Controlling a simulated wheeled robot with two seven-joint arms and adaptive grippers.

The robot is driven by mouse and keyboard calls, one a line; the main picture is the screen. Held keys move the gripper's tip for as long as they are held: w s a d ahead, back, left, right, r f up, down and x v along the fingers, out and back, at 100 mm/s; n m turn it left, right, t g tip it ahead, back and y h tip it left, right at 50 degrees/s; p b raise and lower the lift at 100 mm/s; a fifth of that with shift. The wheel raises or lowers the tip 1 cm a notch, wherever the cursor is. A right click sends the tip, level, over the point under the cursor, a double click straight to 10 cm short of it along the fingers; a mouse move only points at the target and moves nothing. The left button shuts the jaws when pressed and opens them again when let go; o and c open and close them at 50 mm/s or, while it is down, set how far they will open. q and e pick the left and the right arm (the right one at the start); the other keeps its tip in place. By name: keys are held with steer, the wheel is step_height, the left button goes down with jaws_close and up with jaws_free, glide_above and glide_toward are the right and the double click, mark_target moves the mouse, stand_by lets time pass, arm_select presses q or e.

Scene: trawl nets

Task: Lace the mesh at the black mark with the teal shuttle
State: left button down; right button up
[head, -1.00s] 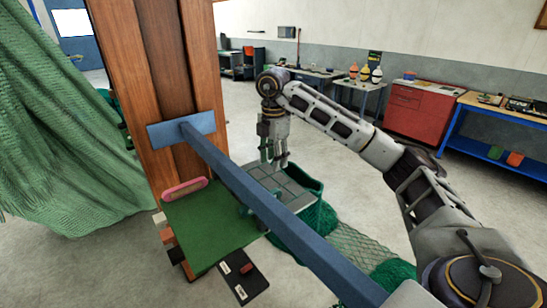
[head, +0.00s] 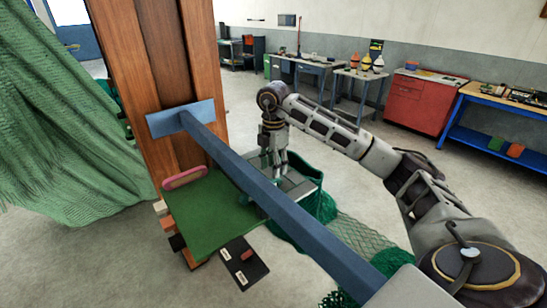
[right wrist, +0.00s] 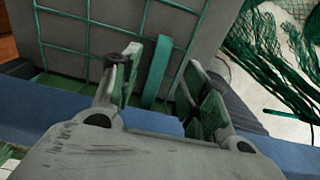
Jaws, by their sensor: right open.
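My right gripper (head: 273,174) is low over a grey panel (head: 300,190) beyond the blue beam. In the right wrist view the gripper (right wrist: 157,105) is open. A flat teal bar (right wrist: 157,72), which looks like the teal shuttle, shows between its fingers, with a visible gap on each side. Behind it the grey panel (right wrist: 75,55) carries a mesh of thin teal lines (right wrist: 88,35). I cannot make out the black mark. My left gripper is not in view.
The blue beam (head: 270,195) runs from the wooden post (head: 170,90) across the front of the panel.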

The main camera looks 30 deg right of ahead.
mark_target(288, 180)
steer(key=shift+f+p, duration=0.5)
steer(key=shift+f, duration=2.8)
jaws_close()
steer(key=shift+d, duration=0.2)
steer(key=shift+w+d+r+b, duration=0.1)
steer(key=shift+w+d+b, duration=0.05)
steer(key=shift+d, duration=1.5)
steer(key=shift+w+d+r+b, duration=0.1)
steer(key=shift+w+d+b, duration=0.05)
steer(key=shift+d, duration=1.5)
